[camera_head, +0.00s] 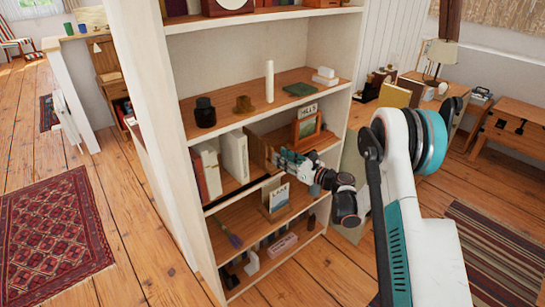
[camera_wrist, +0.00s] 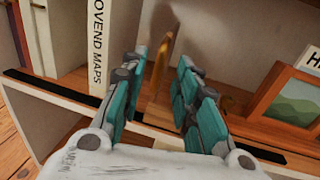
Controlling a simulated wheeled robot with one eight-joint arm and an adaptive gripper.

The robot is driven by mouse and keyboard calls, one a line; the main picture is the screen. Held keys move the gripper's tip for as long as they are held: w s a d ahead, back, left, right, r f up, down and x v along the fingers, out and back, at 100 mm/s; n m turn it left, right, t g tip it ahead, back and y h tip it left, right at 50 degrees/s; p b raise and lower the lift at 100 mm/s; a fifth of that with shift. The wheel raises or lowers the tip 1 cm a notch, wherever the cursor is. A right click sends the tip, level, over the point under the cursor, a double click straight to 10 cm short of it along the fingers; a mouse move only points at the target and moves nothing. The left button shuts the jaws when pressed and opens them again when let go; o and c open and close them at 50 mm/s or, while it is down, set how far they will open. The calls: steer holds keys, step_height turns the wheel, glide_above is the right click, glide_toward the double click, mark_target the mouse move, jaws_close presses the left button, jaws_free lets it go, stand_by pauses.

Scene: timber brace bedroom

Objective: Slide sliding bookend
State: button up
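The bookend appears to be a thin upright wooden plate (camera_wrist: 162,62), just right of the white books on the shelf. In the head view a brown upright panel (camera_head: 256,150) stands beside the white book (camera_head: 234,155). My gripper (camera_wrist: 165,66) reaches into this shelf from the front. Its teal fingers are apart, with the plate's edge showing between them. The plate looks closer to the left finger; I cannot tell whether they touch. In the head view my gripper (camera_head: 283,160) partly hides the plate's lower part.
A book marked OVENDEN MAPS or similar (camera_wrist: 97,45) stands left of the fingers. A framed picture (camera_wrist: 285,100) stands to the right on the same shelf. A dark strip (camera_wrist: 60,92) runs along the shelf's front edge. A shelf board (camera_head: 262,98) with small objects lies above.

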steer(key=shift+b+x, duration=0.6)
steer(key=shift+x, duration=2.05)
